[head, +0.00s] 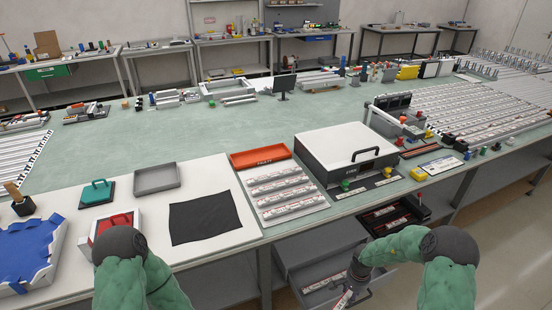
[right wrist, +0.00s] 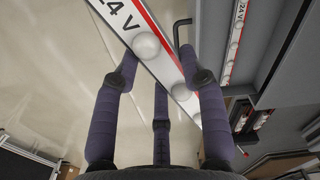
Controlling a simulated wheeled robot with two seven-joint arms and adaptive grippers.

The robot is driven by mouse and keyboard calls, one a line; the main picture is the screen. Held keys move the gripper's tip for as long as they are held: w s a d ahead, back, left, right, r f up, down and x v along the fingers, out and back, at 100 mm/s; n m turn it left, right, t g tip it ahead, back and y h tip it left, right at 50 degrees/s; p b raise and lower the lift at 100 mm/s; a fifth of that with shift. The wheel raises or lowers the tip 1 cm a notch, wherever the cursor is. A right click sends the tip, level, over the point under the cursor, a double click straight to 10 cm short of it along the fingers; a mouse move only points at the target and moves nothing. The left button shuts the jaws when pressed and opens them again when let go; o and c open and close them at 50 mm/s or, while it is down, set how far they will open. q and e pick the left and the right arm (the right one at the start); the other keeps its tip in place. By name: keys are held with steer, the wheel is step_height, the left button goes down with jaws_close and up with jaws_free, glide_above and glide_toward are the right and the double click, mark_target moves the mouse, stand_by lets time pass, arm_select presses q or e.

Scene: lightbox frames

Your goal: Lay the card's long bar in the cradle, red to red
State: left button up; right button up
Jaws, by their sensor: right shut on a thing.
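My right gripper (head: 352,284) is low in front of the bench, beside an open grey drawer. It is shut on a white light bar (right wrist: 150,45) with a red edge stripe, round white domes and "24 V" lettering. The bar slants between the fingers in the right wrist view, and its end (head: 343,300) shows in the head view. A small printed card (head: 441,165) lies on the bench at right. I cannot tell which fixture is the cradle. My left gripper is out of view; only its arm shows at lower left.
A rack of several bars (head: 250,190) lies left of a white-lidded black box (head: 318,140). An orange bin (head: 260,157) stands behind the rack. A dark tray (head: 425,214) holding bars hangs below the bench edge. A black mat (head: 205,220) lies left. The bench's middle is clear.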

steer(key=a+r+n, duration=0.1)
steer(key=r, duration=0.1)
steer(key=s+a+r+n+b, duration=0.1)
steer(key=a+r+n, duration=0.1)
steer(key=s+a+r+n+b, duration=0.1)
steer(key=a+r, duration=0.1)
steer(key=shift+s+a+r+n, duration=0.2)
steer(key=shift+r+n, duration=0.1)
steer(key=shift+r, duration=0.1)
steer(key=s+a+r+n+b, duration=0.1)
steer(key=s+a+r+n, duration=0.3)
steer(key=r, duration=0.1)
steer(key=shift+s+b, duration=0.2)
steer(key=shift+b, duration=0.1)
